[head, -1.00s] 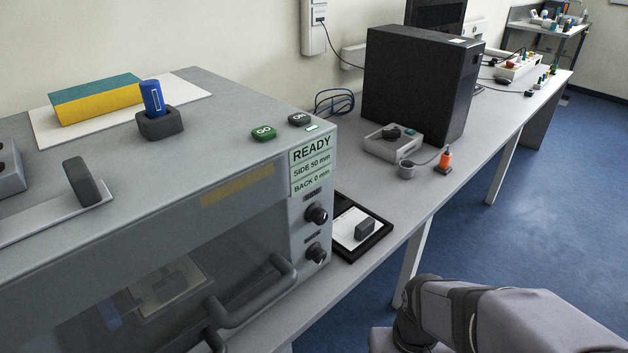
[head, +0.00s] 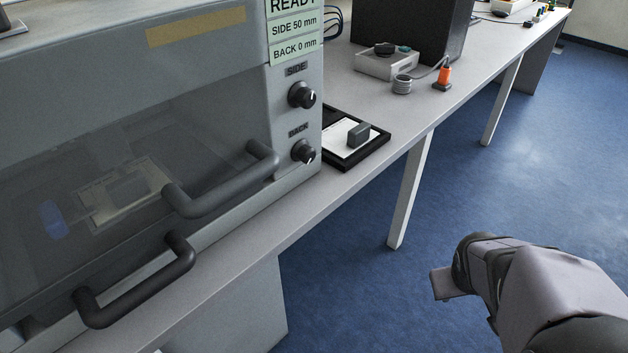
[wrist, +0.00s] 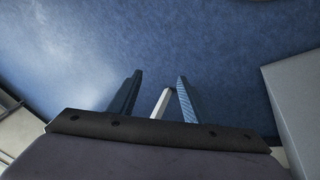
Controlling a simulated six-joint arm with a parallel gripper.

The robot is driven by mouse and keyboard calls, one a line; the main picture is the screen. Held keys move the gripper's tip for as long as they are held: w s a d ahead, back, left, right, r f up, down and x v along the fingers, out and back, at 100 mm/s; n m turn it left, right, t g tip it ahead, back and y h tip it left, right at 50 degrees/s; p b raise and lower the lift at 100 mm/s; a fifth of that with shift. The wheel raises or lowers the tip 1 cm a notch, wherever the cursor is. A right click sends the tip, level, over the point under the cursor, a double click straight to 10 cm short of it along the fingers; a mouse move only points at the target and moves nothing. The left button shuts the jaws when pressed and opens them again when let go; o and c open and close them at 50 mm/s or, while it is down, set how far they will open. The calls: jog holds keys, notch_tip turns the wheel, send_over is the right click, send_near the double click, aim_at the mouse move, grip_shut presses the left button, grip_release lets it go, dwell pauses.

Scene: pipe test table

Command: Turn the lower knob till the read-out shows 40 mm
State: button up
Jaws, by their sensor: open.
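The lower knob (head: 303,152), black and labelled BACK, sits on the grey machine's front panel in the head view. The upper knob (head: 301,95), labelled SIDE, is above it. The read-out (head: 292,39) shows READY, SIDE 50 mm and BACK 0 mm; its top is cut off. My gripper shows in the wrist view (wrist: 156,97) with its two fingers apart and nothing between them, over the blue floor. In the head view my arm is at the lower right, well away from the knobs.
Black handles (head: 228,183) stick out from the machine's clear front, left of the knobs. A black tray (head: 372,154) with a dark grey block (head: 358,134) lies on the table right of the panel. The space in front of the table is open floor (head: 370,290).

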jog(key=w+r+n+t, duration=0.6)
jog(key=w+n, duration=0.4)
jog(key=w, duration=0.1)
jog(key=n+t+y, duration=0.3)
jog(key=n+y, duration=1.3)
jog(key=n, duration=1.7)
send_near(312, 157)
jog(key=x, duration=0.2)
jog(key=shift+a, duration=0.1)
jog(key=shift+b+x, duration=0.45)
jog(key=shift+x, duration=3.2)
